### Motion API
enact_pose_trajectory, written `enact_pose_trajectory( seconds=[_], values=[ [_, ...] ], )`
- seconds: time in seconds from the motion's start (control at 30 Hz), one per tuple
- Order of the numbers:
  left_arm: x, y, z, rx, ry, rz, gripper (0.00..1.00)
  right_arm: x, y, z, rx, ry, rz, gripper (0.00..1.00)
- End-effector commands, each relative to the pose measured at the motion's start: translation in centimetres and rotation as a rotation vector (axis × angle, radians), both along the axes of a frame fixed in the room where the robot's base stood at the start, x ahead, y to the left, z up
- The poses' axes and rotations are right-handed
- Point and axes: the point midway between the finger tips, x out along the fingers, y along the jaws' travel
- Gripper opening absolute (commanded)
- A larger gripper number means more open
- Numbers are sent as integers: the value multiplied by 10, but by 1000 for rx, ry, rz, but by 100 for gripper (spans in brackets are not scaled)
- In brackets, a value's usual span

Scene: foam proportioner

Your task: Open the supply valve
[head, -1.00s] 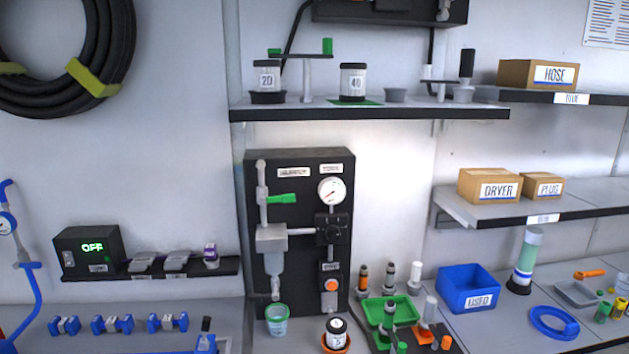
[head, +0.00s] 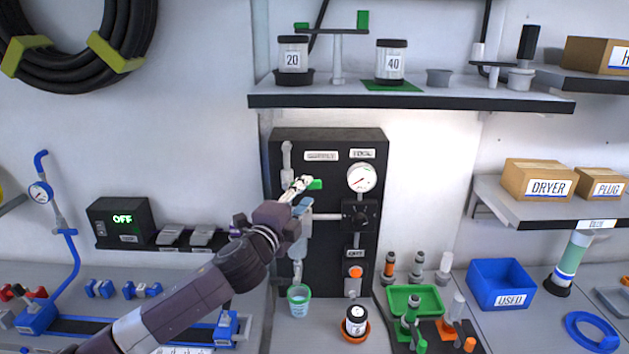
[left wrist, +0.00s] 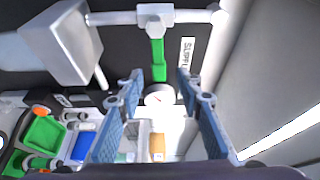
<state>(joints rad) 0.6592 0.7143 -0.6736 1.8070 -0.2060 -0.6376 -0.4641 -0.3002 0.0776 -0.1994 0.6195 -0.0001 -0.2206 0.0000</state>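The supply valve's green lever handle (head: 316,184) sticks out to the right from a grey pipe on the black panel (head: 330,143), under a small label. My left gripper (head: 300,188) reaches up from the lower left and overlaps the valve's pipe in the head view. In the left wrist view the green handle (left wrist: 158,60) hangs from a grey valve body (left wrist: 155,18). There my left gripper (left wrist: 159,82) is open, with one blue-padded finger on each side of the handle's free end. No finger visibly touches it. My right gripper is out of view.
A green cup (head: 299,300) stands below. A shelf (head: 410,101) with jars hangs above. A blue bin (head: 502,284) stands at right.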

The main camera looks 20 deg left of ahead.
Motion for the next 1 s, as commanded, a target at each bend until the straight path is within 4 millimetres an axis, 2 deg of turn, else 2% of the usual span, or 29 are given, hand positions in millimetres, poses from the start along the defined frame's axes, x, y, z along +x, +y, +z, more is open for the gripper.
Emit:
enact_pose_trajectory(
  seconds=[0.2, 0.4, 0.83, 0.87, 1.0],
  values=[
    [30, -4, 4, -3, 0, 0, 33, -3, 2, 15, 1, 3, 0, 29],
    [47, -6, 3, -2, 0, 1, 33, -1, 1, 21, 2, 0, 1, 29],
    [54, -6, 1, -2, 1, 0, 33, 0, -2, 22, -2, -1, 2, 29],
    [54, -6, 1, -2, 0, 0, 32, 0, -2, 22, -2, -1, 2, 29],
    [54, -6, 1, -2, 0, 0, 17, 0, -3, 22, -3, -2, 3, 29]
  ],
)
